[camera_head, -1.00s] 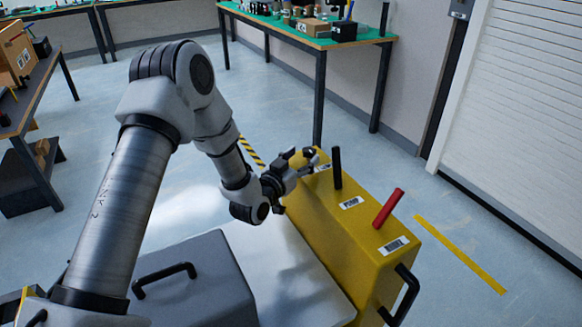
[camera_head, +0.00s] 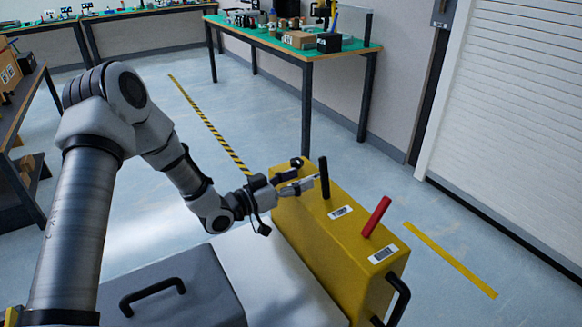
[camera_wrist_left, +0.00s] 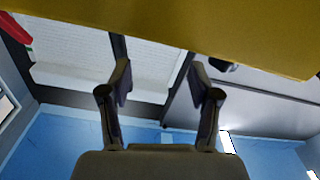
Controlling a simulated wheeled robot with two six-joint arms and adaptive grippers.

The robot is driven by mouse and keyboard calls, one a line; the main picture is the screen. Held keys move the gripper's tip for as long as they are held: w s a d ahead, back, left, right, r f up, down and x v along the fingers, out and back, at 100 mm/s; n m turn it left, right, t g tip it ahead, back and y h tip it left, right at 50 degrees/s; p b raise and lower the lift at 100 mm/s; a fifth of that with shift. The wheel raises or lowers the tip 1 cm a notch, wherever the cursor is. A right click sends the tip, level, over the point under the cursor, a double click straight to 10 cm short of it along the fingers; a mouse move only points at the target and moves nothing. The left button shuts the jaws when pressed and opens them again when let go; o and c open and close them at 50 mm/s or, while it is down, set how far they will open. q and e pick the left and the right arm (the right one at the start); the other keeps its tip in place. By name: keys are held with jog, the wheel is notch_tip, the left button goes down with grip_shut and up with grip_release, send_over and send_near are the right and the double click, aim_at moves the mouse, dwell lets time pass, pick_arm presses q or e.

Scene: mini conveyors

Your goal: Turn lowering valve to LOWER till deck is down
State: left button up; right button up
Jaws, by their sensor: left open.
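A yellow housing (camera_head: 330,245) carries an upright black lever (camera_head: 324,177) and a tilted red lever (camera_head: 376,217). White labels (camera_head: 383,254) lie beside the levers; their words are too small to read here, so I cannot tell which control is the lowering valve. My left gripper (camera_head: 303,176) is open at the housing's far end, its fingers just left of the black lever; I cannot tell if they touch it. In the left wrist view both fingers (camera_wrist_left: 160,80) are spread with nothing between them, and the yellow housing fills the top. My right gripper is out of view.
A bare silver deck (camera_head: 285,285) lies left of the housing. A grey box with a black handle (camera_head: 152,296) stands at the front. A green-topped workbench (camera_head: 290,45) is behind, a white shutter (camera_head: 505,120) at right. Floor between is clear.

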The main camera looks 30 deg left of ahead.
aim_at(296, 161)
pick_arm(q)
jog(key=w+a+f+m+g+h+b, duration=0.15)
jog(key=a+m, duration=0.25)
jog(key=a, duration=0.6)
jog(key=shift+h, duration=0.25)
jog(key=x, duration=0.8)
jog(key=shift+s+d+r+b, duration=0.15)
jog(key=shift+s+r+b, duration=0.05)
jog(key=shift+b, duration=0.15)
jog(key=shift+w+d, duration=0.2)
jog(key=shift+w, duration=0.1)
jog(key=shift+r, duration=0.1)
jog(key=shift+c, duration=0.3)
jog(key=c, duration=1.1)
